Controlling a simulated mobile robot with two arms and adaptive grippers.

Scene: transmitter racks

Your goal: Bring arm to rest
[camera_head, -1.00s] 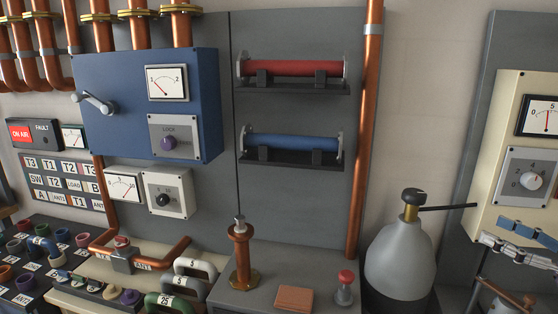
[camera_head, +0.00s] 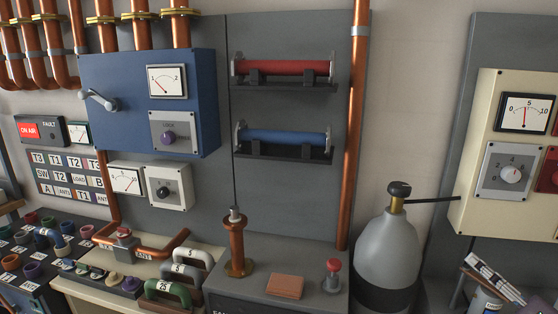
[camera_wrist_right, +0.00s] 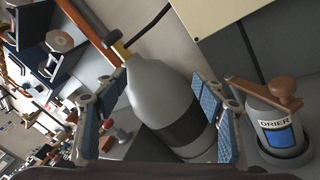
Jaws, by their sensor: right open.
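My right gripper (camera_head: 494,280) shows partly at the lower right of the head view, near the small canister. In the right wrist view its two blue-padded fingers are wide apart, so the gripper (camera_wrist_right: 157,112) is open. Nothing is held between the pads. The grey gas bottle (camera_wrist_right: 158,88) stands beyond the fingers there, and the right finger covers part of its side. The same bottle (camera_head: 388,250) stands left of the gripper in the head view. My left gripper is in neither view.
The drier canister (camera_wrist_right: 279,132) with a brown handle stands close to the right finger. A red-topped knob (camera_head: 332,275) and a copper post (camera_head: 236,245) stand on the grey bench. The cream meter cabinet (camera_head: 470,190) is above the gripper. Blue and red tubes hang on the wall.

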